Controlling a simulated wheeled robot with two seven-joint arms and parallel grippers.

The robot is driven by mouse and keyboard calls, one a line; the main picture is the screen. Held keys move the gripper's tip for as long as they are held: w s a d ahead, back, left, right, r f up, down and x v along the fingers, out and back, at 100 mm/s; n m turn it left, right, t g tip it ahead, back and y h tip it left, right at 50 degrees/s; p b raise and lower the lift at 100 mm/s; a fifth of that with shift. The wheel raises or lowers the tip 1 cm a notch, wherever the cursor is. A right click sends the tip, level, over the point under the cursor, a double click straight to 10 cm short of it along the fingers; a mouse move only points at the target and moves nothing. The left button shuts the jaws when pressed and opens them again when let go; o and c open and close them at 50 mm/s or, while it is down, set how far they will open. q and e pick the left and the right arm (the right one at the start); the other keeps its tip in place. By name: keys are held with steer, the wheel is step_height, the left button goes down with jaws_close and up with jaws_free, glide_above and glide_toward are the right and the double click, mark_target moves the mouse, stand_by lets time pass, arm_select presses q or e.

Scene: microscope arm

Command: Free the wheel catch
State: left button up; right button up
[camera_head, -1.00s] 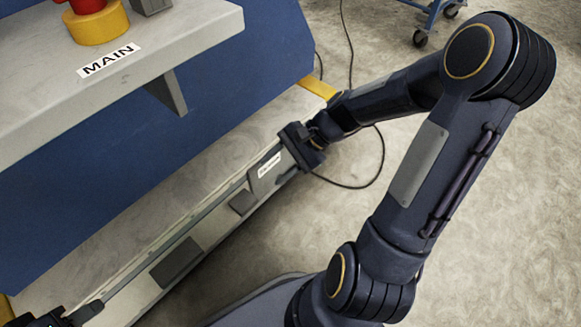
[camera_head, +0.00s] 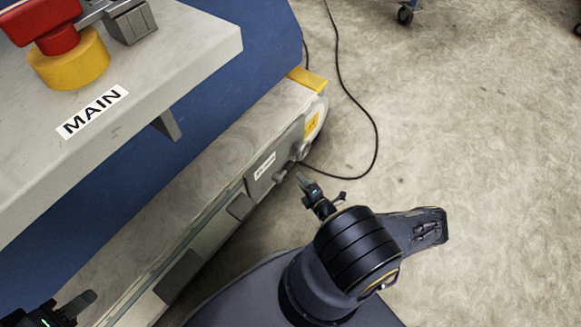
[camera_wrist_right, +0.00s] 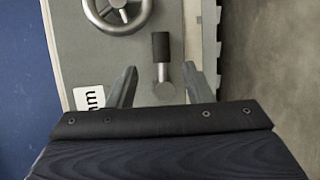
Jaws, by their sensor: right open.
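The wheel catch (camera_wrist_right: 161,47) shows in the right wrist view as a short lever with a black grip and a round metal pivot. It stands beside a spoked handwheel (camera_wrist_right: 118,14), apart from it. My right gripper (camera_wrist_right: 160,84) is open, its fingers on either side of the catch's pivot as seen from the wrist; contact cannot be told. In the head view my right gripper (camera_head: 302,181) is in front of the labelled plate (camera_head: 274,160) on the bench's side. My left gripper (camera_head: 84,301) is at the lower left edge, partly cut off, its jaws unclear.
A grey shelf marked MAIN (camera_head: 205,50) overhangs at upper left, carrying a red and yellow switch (camera_head: 68,60). A yellow corner piece (camera_head: 308,79) caps the ledge. A black cable (camera_head: 374,130) lies on the floor.

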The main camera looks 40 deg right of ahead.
mark_target(285, 171)
steer(key=w+f+b, duration=0.1)
steer(key=w+b, duration=0.1)
steer(key=w, duration=0.5)
steer(key=shift+w+d+f+b, duration=0.2)
steer(key=shift+d+f+b, duration=0.1)
steer(key=shift+d, duration=0.15)
steer(key=shift+c, duration=0.5)
jaws_close()
